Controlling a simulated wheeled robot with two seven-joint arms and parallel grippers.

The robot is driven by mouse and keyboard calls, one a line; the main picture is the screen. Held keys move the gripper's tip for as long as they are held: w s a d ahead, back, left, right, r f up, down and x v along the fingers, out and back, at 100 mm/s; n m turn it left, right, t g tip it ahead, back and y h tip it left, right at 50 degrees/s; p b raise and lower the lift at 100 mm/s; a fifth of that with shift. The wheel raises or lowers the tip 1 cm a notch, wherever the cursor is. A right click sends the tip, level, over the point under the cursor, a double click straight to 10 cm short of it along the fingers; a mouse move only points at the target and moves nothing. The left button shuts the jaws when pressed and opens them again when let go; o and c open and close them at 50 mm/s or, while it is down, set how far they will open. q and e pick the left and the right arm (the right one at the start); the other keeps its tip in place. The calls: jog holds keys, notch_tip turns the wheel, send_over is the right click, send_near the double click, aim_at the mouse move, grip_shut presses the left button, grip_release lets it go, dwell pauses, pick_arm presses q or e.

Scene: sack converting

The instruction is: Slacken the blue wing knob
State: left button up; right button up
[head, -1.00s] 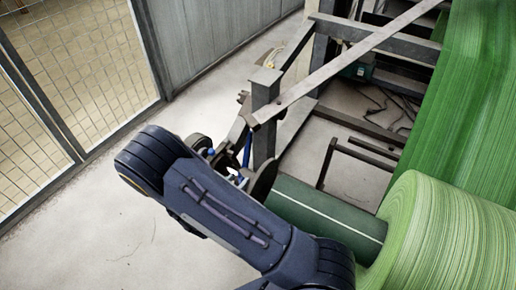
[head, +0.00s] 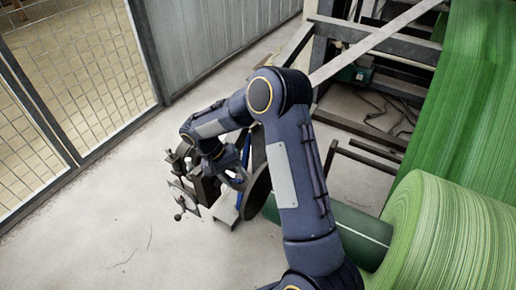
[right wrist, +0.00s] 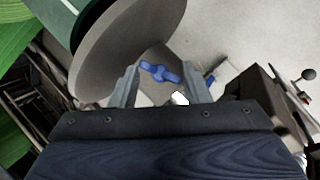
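The blue wing knob (right wrist: 160,72) shows in the right wrist view, its two wings lying across the gap between my right gripper's fingers, just beyond the tips. My right gripper (right wrist: 163,82) is open, with one finger on each side of the knob; I cannot tell whether either finger touches it. In the head view my right gripper (head: 236,177) reaches down beside the round plate, and the knob cannot be made out there. My left gripper is not in view.
A grey round plate (right wrist: 140,38) stands close beside the gripper, on the end of the green roller (head: 338,222). A dark bracket with a ball-ended lever (head: 180,216) stands to the left. A large green roll (head: 445,225) is at right. Pale floor is clear at lower left.

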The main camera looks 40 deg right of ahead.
aim_at(238, 180)
jog(key=m+t+y+b, duration=0.1)
jog(key=m+b, duration=0.1)
jog(key=m+t+y+b, duration=0.1)
jog(key=m+b, duration=0.1)
jog(key=m, duration=0.1)
jog(key=m+t+y+b, duration=0.1)
jog(key=m+b, duration=0.1)
jog(key=shift+s+d+f+m+t, duration=0.2)
jog(key=shift+s+d+m+t, duration=0.1)
jog(key=shift+s+d, duration=0.05)
jog(key=shift+r+m+t+y+b, duration=0.15)
jog(key=shift+m+t+y+b, duration=0.15)
jog(key=shift+b, duration=0.1)
notch_tip(238, 180, up, 10)
jog(key=p, duration=0.4)
jog(key=s+a+r+n+t+p, duration=0.1)
jog(key=s+a+r+n+p, duration=0.1)
jog(key=s+r+n+p, duration=0.2)
jog(key=s+a+r+n+t+y+p, duration=0.1)
jog(key=s+r+n+p, duration=0.3)
jog(key=s+r+p, duration=0.7)
notch_tip(238, 180, up, 6)
jog(key=shift+s+a+f+t+y+p, duration=0.1)
jog(key=shift+s+a+t+y+p, duration=0.2)
jog(key=shift+s+a+t, duration=0.35)
